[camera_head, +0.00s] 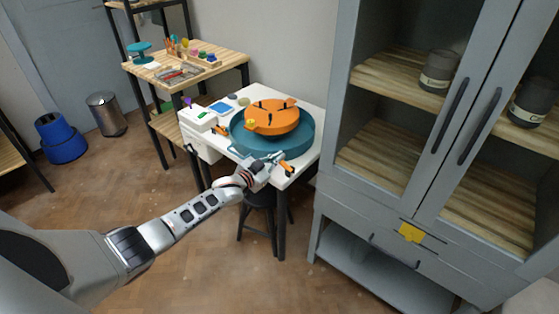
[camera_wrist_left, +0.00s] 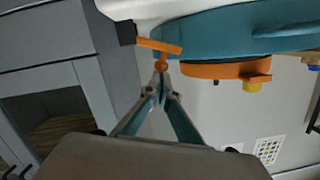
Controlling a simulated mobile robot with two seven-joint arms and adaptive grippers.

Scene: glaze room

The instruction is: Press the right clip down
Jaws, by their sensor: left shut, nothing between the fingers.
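The right clip (camera_head: 286,167) is an orange lever at the front right edge of the teal round base (camera_head: 305,145) on the white table. In the left wrist view the clip (camera_wrist_left: 160,46) is an orange bar with a small round knob, just ahead of my fingertips. My left gripper (camera_head: 276,157) is shut and empty, beside the clip; its fingers (camera_wrist_left: 161,92) meet close to the knob. I cannot tell whether they touch. The left clip (camera_head: 220,130) is orange, on the base's left side. An orange disc (camera_head: 272,117) lies on the base. My right gripper is not in view.
The white table (camera_head: 310,102) also holds a white box-like unit (camera_head: 198,119) and a blue tablet-like item (camera_head: 221,108). A grey cabinet (camera_head: 345,215) stands close on the right. A dark stool (camera_head: 258,197) is under the table. Open floor lies in front.

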